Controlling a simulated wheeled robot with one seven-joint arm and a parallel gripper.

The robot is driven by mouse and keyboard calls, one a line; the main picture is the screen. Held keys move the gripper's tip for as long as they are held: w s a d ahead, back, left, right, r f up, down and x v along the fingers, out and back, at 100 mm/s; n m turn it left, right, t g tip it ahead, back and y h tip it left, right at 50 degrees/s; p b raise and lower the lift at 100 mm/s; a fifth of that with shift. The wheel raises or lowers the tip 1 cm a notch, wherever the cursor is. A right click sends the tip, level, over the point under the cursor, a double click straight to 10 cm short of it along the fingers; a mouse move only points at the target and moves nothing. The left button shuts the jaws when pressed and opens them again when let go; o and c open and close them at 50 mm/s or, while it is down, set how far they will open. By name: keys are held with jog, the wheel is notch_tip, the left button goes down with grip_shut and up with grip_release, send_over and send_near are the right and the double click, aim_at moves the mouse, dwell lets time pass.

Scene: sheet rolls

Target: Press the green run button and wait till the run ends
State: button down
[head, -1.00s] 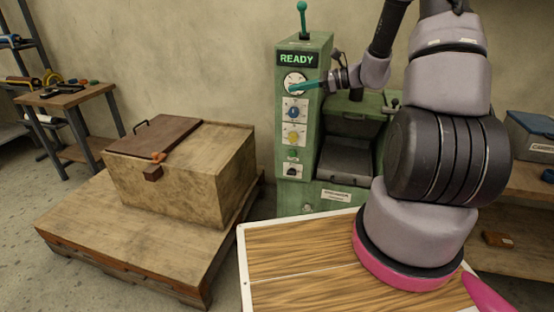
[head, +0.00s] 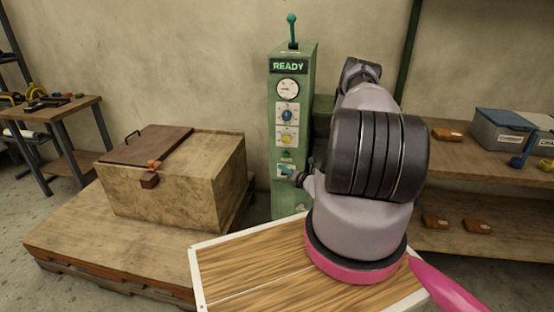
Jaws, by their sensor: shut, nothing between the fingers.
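The green machine's control column (head: 306,90) stands against the back wall. Its display (head: 289,66) reads READY in green letters. Below it are a round gauge (head: 288,90), a blue knob (head: 287,116), a yellow knob (head: 287,139) and a small green button (head: 287,154). My gripper (head: 284,170) is shut and empty. I cannot tell whether the tips touch the panel. My arm hides most of the machine's right part.
A wooden crate (head: 170,178) with a brown lid stands on a low platform (head: 70,235) at left. A wood-topped surface (head: 250,262) lies in front of me. Shelves at right hold grey bins (head: 498,131) and small brown blocks (head: 434,221). A side table (head: 55,107) stands far left.

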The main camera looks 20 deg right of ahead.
aim_at(283, 155)
jog(key=shift+s+f, duration=0.2)
jog(key=shift+f, duration=0.3)
jog(key=shift+w, duration=0.1)
jog(key=shift+w+d, duration=0.8)
jog(key=shift+w, duration=0.4)
jog(key=shift+w+d, duration=0.8)
jog(key=shift+w, duration=0.4)
jog(key=shift+w+d, duration=0.8)
jog(key=shift+w, duration=0.4)
jog(key=shift+w+d, duration=0.25)
jog(key=shift+w, duration=0.05)
jog(key=shift+w+d, duration=0.3)
jog(key=shift+w, duration=0.15)
jog(key=shift+s+a+r, duration=0.1)
jog(key=shift+s+a, duration=0.4)
jog(key=shift+s, duration=0.3)
